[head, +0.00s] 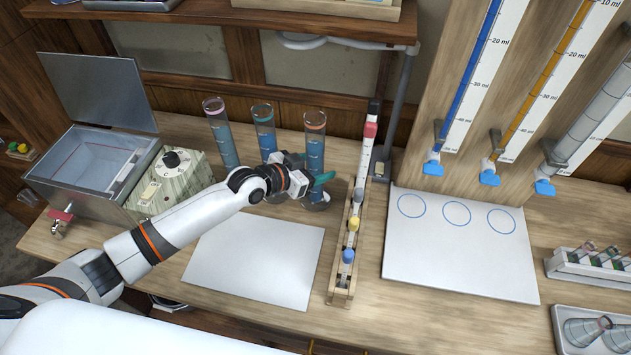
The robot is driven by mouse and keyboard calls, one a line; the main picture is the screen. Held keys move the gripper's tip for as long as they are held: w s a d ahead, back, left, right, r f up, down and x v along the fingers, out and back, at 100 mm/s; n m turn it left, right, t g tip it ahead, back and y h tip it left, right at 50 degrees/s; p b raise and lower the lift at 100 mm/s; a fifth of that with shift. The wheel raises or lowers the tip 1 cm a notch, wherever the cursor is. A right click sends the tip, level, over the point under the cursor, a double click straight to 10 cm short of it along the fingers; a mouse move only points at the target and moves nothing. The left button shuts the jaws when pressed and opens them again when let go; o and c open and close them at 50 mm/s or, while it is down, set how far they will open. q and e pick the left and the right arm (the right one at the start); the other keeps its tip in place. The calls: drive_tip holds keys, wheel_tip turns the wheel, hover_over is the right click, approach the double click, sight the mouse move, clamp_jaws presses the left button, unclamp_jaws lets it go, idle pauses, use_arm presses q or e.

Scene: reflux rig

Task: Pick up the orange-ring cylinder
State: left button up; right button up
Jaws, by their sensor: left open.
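The orange-ring cylinder (315,147) stands upright on the wooden bench, the rightmost of three tall cylinders with blue markings. My left gripper (311,175) is open at its lower part, with one finger on the far side and a green-tipped finger in front. The fingers hide part of the lower tube; I cannot tell whether they touch it. The blue-ring cylinder (264,130) stands just left of it, its lower part hidden by my gripper. The pink-ring cylinder (221,140) stands farther left. My right gripper is out of view.
A narrow wooden rack (342,290) with capped items stands close to the right. A white sheet (255,262) lies in front. A white board with blue circles (460,260) lies at right, below wall burettes. A metal bath (90,165) and dial box (170,183) stand at left.

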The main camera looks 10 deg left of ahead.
use_arm(q)
drive_tip(key=shift+s, duration=0.1)
clamp_jaws()
drive_tip(key=shift+r, duration=0.25)
idle(0.4)
